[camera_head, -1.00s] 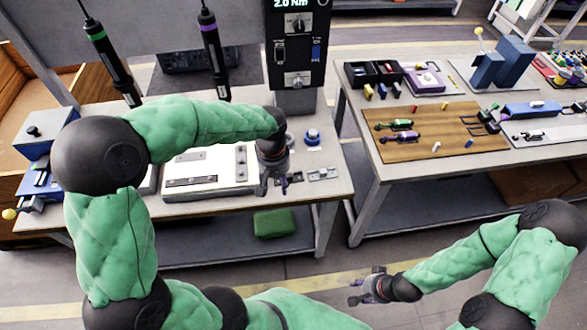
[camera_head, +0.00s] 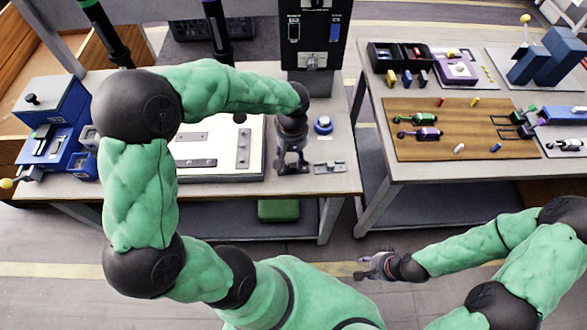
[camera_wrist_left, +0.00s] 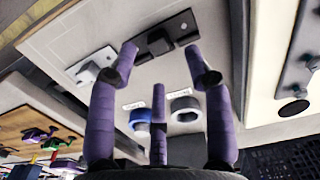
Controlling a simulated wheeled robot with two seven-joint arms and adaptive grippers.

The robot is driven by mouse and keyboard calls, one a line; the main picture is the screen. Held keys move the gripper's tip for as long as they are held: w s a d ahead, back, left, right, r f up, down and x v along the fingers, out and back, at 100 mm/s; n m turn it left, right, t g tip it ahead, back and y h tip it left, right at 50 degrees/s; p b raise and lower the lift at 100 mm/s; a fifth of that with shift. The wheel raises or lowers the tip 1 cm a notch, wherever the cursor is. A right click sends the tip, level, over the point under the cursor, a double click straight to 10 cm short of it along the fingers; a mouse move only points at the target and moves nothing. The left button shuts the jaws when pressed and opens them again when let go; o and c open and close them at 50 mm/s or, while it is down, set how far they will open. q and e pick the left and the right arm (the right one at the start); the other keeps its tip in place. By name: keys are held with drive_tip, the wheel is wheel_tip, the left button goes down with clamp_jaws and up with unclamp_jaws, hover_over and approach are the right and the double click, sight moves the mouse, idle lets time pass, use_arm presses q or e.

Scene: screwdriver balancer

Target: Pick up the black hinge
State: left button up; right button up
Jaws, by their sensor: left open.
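The black hinge (camera_wrist_left: 158,42), a dark block on a flat plate, lies on the light worktop in the left wrist view. It shows between and beyond the fingertips of my left gripper (camera_wrist_left: 165,65), whose purple fingers are spread and empty. In the head view my left gripper (camera_head: 291,168) points down at the worktop's front right, and it largely hides the black hinge. A grey hinge (camera_head: 328,167) lies just right of it; it also shows in the left wrist view (camera_wrist_left: 92,68). My right gripper (camera_head: 372,266) is open and empty, low over the floor.
A white board (camera_head: 222,172) with metal plates lies left of my left gripper. A blue ringed part (camera_head: 323,125) stands behind the hinges, and a dark control tower (camera_head: 314,45) rises at the back. A second table (camera_head: 410,172) stands right, across a gap.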

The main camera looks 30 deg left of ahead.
sight(293, 165)
use_arm(q)
wheel_tip(293, 165, down, 5)
drive_tip(key=shift+r+b, duration=0.1)
drive_tip(key=shift+b, duration=1.05)
clamp_jaws()
